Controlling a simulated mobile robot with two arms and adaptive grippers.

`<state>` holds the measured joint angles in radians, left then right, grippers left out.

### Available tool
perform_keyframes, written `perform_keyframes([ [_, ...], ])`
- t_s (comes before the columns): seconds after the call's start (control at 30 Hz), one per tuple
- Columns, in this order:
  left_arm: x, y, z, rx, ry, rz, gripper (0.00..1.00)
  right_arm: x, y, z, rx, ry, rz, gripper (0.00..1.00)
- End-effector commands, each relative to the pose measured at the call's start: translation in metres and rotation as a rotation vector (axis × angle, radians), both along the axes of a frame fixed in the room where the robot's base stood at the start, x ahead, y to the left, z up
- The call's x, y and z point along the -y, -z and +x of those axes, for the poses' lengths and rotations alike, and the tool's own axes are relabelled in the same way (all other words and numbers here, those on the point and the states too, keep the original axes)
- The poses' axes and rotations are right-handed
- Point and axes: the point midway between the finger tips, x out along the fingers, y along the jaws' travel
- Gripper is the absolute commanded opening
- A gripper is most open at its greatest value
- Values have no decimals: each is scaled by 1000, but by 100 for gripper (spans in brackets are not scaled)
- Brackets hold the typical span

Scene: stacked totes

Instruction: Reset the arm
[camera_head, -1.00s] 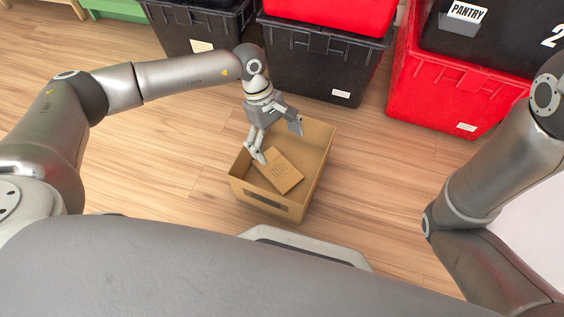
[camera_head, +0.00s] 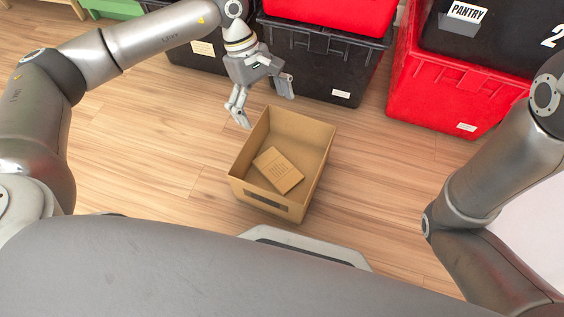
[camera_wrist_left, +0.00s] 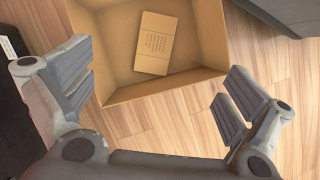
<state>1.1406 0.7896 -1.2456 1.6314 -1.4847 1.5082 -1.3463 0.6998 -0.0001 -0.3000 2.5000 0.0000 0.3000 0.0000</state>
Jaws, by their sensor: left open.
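My left gripper (camera_head: 265,106) is open and empty in the head view, above and behind the far left part of an open cardboard box. Its two spread fingers also show in the left wrist view (camera_wrist_left: 160,95). The cardboard box (camera_head: 318,150) stands on the floor. A small brown carton with printed text (camera_head: 278,170) lies flat inside it, apart from the fingers. The carton also shows in the left wrist view (camera_wrist_left: 156,43). My right arm comes in from the right, but its gripper is out of view.
A red tote (camera_head: 440,95) at the right carries a black tote labelled PANTRY (camera_head: 500,40). The wooden floor (camera_head: 150,150) left of the box is clear.

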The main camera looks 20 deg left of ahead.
Motion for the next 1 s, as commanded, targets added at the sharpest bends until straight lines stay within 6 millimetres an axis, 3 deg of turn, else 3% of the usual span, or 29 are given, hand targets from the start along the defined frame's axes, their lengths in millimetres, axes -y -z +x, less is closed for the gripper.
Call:
perform_keyframes([
  [0.17,-3,-9,2,-1,0,0,100,0,0,0,0,0,0,54],
  [0.67,1,-10,-1,-9,0,-10,100,0,-1,1,-3,0,0,54],
  [0.77,24,-15,-17,-57,-4,-66,100,0,-3,8,-21,0,1,54],
  [0.87,68,-30,-50,-165,-21,-181,100,1,-6,20,-55,-1,2,54],
  [1.0,139,-77,-114,-415,-70,-393,100,2,-5,40,-120,-5,7,54],
])
